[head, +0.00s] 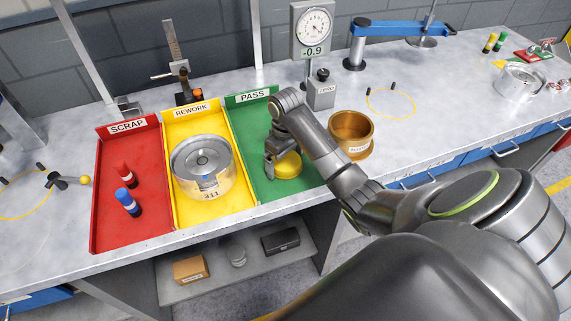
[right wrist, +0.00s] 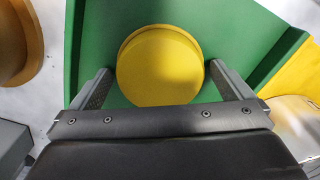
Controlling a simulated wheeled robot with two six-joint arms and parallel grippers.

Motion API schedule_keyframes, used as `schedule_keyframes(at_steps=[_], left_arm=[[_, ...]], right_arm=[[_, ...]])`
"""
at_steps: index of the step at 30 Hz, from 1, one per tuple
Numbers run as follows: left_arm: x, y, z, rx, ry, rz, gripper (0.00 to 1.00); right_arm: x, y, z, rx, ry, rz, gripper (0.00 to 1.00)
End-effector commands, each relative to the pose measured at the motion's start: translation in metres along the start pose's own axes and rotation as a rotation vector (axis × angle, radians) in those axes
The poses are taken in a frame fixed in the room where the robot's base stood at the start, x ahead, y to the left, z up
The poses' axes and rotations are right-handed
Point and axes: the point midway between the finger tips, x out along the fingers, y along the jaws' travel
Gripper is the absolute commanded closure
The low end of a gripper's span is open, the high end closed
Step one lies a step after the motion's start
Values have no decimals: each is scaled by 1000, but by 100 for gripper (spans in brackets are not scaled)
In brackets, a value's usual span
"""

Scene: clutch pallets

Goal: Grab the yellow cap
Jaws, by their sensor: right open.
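The yellow cap (head: 289,165) is a round disc lying in the green PASS tray (head: 259,118). It also shows in the right wrist view (right wrist: 160,64), seen from above. My right gripper (head: 280,168) is open above the PASS tray, at the cap. In the right wrist view its two fingers (right wrist: 165,88) stand on the left and right of the cap's near part, with gaps between them and the cap. The gripper hides part of the cap in the head view. My left gripper is not in view.
The yellow REWORK tray (head: 188,113) holds a metal clutch part (head: 202,165). The red SCRAP tray (head: 105,225) holds a red and a blue marker. A brass cup (head: 352,135) stands right of the PASS tray, and a dial gauge (head: 313,30) behind.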

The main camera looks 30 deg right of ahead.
Motion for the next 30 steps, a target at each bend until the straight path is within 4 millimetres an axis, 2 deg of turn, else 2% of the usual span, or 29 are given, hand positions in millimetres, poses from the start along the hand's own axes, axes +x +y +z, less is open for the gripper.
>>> schedule_keyframes(at_steps=[2, 11, 22, 27, 30], left_arm=[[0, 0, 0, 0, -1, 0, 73], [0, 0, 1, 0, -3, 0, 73], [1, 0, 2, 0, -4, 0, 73], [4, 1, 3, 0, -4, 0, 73], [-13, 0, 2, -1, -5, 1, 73]], right_arm=[[0, 0, 0, 0, 0, 0, 3], [0, 0, 0, 0, 0, 0, 42], [-6, 0, -1, 0, 3, 1, 42], [-27, 1, -1, -2, 6, 3, 42], [-44, 0, 0, 0, 1, 1, 42]])
